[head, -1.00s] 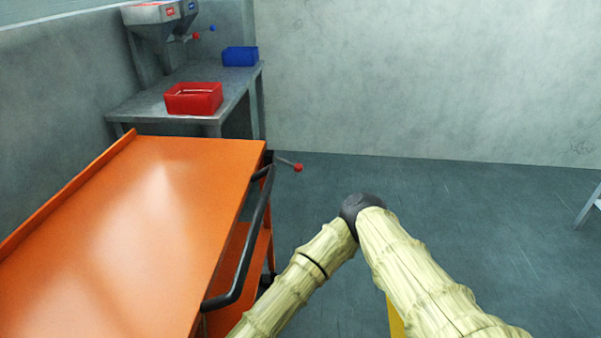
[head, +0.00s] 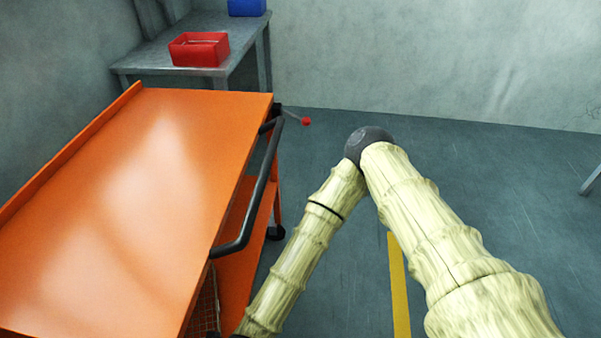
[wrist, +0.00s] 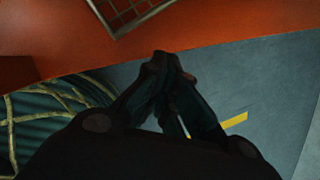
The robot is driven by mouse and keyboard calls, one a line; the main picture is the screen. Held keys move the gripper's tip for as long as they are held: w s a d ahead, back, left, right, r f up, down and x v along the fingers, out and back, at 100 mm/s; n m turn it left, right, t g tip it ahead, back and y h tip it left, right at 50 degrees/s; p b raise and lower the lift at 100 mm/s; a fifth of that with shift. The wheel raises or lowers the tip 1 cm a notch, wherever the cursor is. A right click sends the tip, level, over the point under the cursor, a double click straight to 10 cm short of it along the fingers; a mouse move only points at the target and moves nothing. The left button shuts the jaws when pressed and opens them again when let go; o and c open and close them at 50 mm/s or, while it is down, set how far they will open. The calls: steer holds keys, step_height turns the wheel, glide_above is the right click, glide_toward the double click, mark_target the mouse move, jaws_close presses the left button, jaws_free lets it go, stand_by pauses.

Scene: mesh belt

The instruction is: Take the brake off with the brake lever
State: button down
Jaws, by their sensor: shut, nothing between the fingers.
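The brake lever (head: 295,116) is a thin rod with a red ball knob (head: 307,121), sticking out to the right from the far right corner of the orange cart (head: 120,200). My gripper is out of the head view, below its lower edge. In the wrist view my gripper (wrist: 162,62) shows dark fingers shut together with nothing between them. Its tips are close to the orange cart's lower part (wrist: 220,62); I cannot tell whether they touch. The lever is not in the wrist view, and my gripper is well nearer to me than the knob.
A black handle (head: 262,190) runs along the cart's right side. A wire basket (wrist: 128,12) shows in the wrist view. A grey table (head: 245,55) with red (head: 199,50) and blue (head: 247,7) bins stands behind.

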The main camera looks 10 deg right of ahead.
steer(key=s+d+f+n+g, duration=0.1)
steer(key=s+d+n, duration=0.2)
steer(key=d+n, duration=0.5)
steer(key=s+d+f+n+g+h, duration=0.1)
steer(key=s+d+n+g, duration=0.1)
steer(key=d+n, duration=0.7)
steer(key=s+d+f+n+g, duration=0.1)
steer(key=s+d+n, duration=0.2)
steer(key=d+n, duration=0.6)
steer(key=d, duration=0.5)
steer(key=shift+s+d+g, duration=0.2)
steer(key=shift+s+g, duration=0.15)
steer(key=shift+g, duration=0.05)
